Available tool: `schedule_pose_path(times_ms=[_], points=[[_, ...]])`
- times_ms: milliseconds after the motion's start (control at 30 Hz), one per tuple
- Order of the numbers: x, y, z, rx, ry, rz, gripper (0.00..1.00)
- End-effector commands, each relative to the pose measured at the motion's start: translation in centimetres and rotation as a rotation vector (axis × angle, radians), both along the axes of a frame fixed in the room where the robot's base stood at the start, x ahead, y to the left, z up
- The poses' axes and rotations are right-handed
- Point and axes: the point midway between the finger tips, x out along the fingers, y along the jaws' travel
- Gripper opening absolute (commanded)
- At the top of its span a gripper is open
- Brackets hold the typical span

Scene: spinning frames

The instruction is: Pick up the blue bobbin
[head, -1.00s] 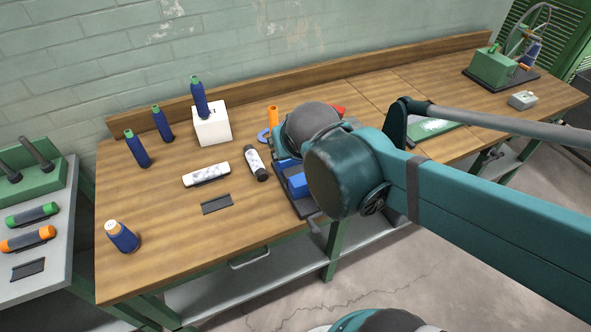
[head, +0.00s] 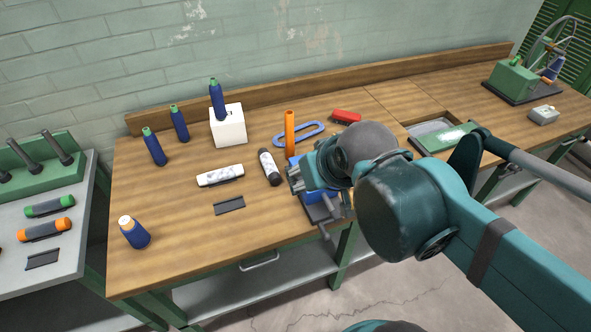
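Several dark blue bobbins show in the head view. Two with green tips, one (head: 154,147) and another (head: 179,124), stand on the back left of the wooden table. A third (head: 217,101) stands on a white block (head: 228,128). A short blue one with a cream and orange top (head: 134,233) is near the front left corner, slightly tilted in the picture. My gripper (head: 325,228) is over the table's front edge, right of all of these and apart from them. My wrist partly hides it, and its opening is not clear. A blue object (head: 316,196) is partly hidden behind it.
A white patterned cylinder (head: 220,176), a black-ended one (head: 269,167) and a dark flat plate (head: 229,205) lie mid-table. An orange cylinder (head: 290,134) stands near a blue loop (head: 300,133) and a red brush (head: 346,117). A grey side table (head: 75,243) stands left.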

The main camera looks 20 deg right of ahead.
Motion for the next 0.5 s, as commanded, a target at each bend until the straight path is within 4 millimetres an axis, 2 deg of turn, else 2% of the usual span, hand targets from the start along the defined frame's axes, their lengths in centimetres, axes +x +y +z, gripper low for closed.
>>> schedule_pose_path(times_ms=[333, 500], points=[[0.3, 0.0, 0.0, -0.002, -0.003, -0.002, 0.43], [1.5, -0.2, 0.1, -0.016, -0.015, -0.012, 0.43]])
